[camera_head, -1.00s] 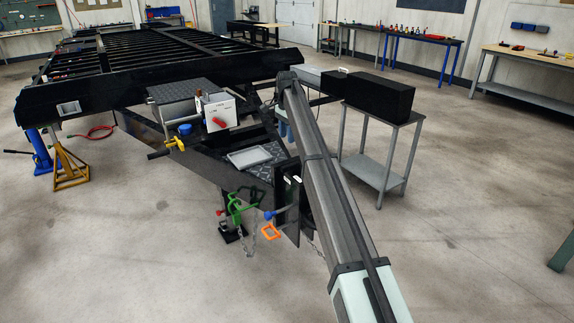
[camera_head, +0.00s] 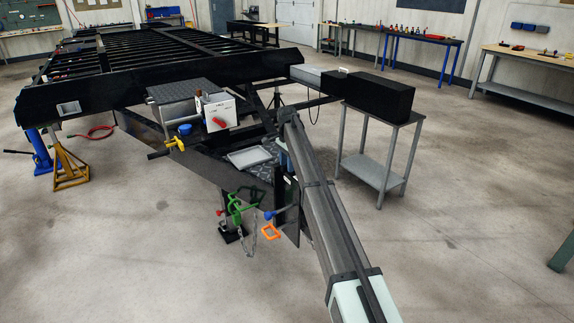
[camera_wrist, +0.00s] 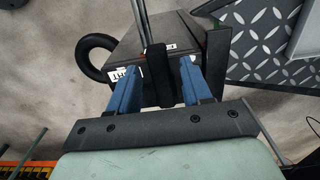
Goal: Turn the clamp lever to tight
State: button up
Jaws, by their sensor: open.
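The clamp lever, a thin metal rod with a black grip (camera_wrist: 157,78), runs down from the top edge of the wrist view. My gripper (camera_wrist: 160,68) is open, with one blue finger on each side of the black grip.
Black tread plate (camera_wrist: 268,45) lies to the right in the wrist view, and a black ring (camera_wrist: 95,58) to the left. In the head view, the trailer's white box (camera_head: 217,111) and grey tray (camera_head: 249,157) are left of my arm; a grey stand (camera_head: 378,150) is right.

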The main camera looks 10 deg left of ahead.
jog(key=shift+f, duration=0.35)
grip_shut()
dwell(0.3)
